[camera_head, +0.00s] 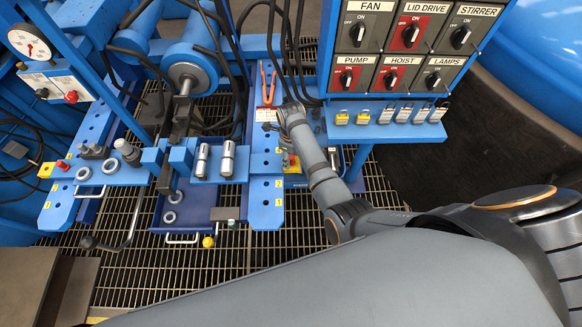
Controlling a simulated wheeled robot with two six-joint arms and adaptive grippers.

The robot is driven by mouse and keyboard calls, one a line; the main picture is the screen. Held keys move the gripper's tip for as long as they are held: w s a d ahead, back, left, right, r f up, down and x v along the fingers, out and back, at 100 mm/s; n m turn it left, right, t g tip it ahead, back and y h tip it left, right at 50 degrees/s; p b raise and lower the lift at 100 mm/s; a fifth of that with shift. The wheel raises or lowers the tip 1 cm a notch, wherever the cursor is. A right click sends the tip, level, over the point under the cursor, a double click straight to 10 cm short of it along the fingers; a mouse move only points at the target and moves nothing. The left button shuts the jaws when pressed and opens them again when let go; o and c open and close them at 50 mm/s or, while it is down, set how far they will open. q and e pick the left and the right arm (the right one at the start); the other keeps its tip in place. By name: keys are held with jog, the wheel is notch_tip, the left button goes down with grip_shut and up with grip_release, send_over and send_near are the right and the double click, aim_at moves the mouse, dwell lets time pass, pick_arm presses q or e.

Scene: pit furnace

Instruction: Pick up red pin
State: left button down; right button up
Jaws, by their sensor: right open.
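A small red pin (62,165) stands on the left blue beam, beside a yellow block (46,170). My left gripper is not in view.
Orange-handled pliers (267,82) lie on the right beam (265,205). A switch panel (405,45) with padlocks below it stands right of my right gripper. A gauge box (55,85) is at upper left. Grating (210,268) covers the floor.

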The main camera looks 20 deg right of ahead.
jog(key=shift+f, duration=0.2)
grip_shut()
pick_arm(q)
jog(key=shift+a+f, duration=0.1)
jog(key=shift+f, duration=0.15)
